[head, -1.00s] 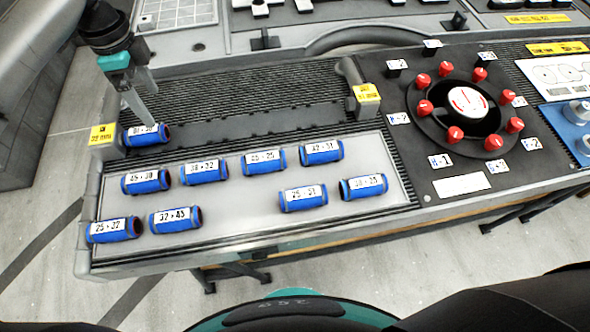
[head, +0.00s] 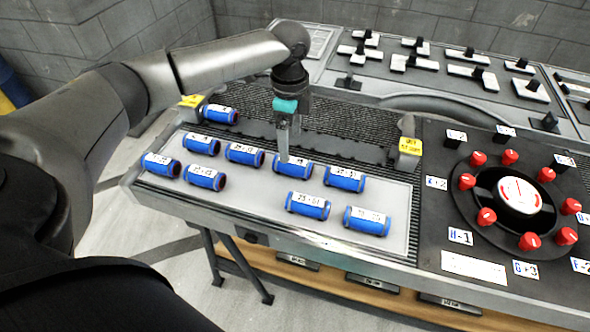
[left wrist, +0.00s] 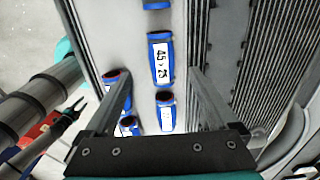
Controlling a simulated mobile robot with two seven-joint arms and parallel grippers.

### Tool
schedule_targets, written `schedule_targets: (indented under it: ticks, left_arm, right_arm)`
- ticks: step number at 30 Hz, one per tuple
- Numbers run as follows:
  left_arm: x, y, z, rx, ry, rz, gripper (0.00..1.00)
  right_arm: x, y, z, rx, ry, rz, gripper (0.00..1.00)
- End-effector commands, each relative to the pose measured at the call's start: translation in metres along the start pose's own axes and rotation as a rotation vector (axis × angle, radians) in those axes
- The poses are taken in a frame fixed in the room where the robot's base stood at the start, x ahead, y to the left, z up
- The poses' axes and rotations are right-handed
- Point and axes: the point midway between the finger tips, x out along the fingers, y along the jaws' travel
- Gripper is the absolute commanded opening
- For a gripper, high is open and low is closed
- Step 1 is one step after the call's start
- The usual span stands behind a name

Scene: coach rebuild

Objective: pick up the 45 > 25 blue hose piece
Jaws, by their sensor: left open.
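The 45 > 25 blue hose piece (head: 301,171) lies third from the left in the back row on the pale tray (head: 262,210). In the left wrist view the piece lies ahead, between the lines of the two fingers (left wrist: 160,76), and no contact shows. Whether the fingertips reach down beside it I cannot tell.
Other blue hose pieces lie close by, including one to the left (head: 244,154), one to the right (head: 344,179) and one in front (head: 308,206). Another lies on the dark ribbed strip (head: 220,115). A dial with red knobs (head: 518,194) stands right of the tray.

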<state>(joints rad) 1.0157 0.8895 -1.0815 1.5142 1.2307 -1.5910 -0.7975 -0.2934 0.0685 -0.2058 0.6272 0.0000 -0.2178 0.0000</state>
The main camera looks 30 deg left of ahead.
Motion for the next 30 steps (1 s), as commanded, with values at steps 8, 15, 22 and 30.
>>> schedule_targets:
  ticks: [8,15,22,30]
  left_arm:
    - [0.029,0.000,0.000,0.000,0.000,0.000,0.92]
    - [0.061,-0.003,-0.003,0.001,0.000,0.001,0.92]
    - [0.081,-0.003,-0.003,0.002,0.000,-0.001,0.92]
    - [0.080,-0.003,-0.003,0.002,0.000,-0.001,0.85]
  right_arm:
    - [0.007,0.004,0.008,-0.001,-0.013,0.006,0.50]
    - [0.018,0.009,0.014,0.002,-0.021,0.012,0.50]
    - [0.022,0.010,0.015,0.003,-0.021,0.013,0.50]
    - [0.021,0.010,0.015,0.003,-0.021,0.013,0.50]
